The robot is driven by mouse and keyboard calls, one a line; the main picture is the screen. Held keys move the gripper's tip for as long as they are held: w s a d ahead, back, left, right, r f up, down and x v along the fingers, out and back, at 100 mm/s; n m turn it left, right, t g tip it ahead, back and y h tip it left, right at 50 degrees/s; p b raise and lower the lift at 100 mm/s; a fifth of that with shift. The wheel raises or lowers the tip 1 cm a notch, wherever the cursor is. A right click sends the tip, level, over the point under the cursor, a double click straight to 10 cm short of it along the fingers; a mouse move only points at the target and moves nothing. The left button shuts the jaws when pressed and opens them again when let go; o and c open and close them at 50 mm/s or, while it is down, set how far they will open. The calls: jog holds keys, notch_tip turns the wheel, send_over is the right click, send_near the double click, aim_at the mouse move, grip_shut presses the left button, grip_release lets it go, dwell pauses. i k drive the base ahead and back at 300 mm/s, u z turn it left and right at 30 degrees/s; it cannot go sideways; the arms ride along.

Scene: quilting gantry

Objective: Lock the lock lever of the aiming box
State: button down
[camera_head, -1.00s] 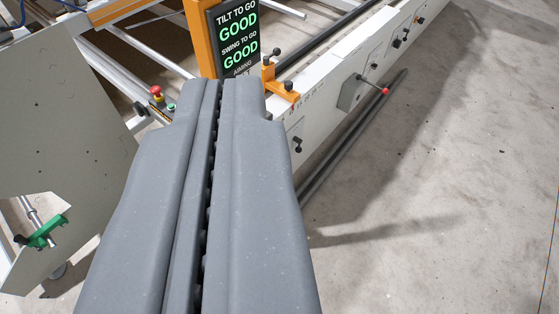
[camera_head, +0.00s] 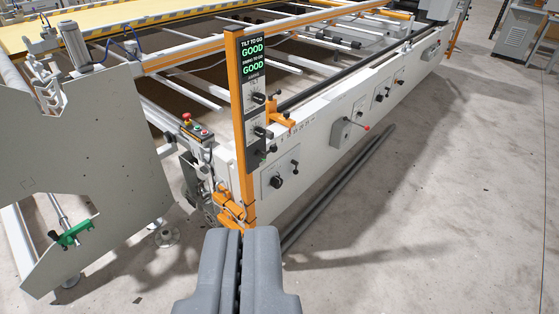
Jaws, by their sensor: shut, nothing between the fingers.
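A light grey box (camera_head: 340,132) is mounted on the long white side beam, right of centre. A lever with a red ball tip (camera_head: 367,127) sticks out from it to the right. I take this for the aiming box and its lock lever; no label on it is readable. A dark display (camera_head: 252,55) on an orange post reads "TILT TO GO GOOD" and "SWING TO GO GOOD", with a small, unclear line below. My gripper (camera_head: 241,232) is shut and empty at the bottom centre, in front of the post's foot and apart from the lever.
Black knobs (camera_head: 257,98) sit on the orange post, and an orange bracket (camera_head: 282,113) stands beside it. A control box with a red button (camera_head: 187,118) is at left, near a large grey side plate (camera_head: 80,165). Dark tubes (camera_head: 340,185) lie along the beam.

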aim_at(274, 148)
jog(key=z, duration=0.7)
jog(key=i, duration=1.75)
jog(key=u, duration=0.45)
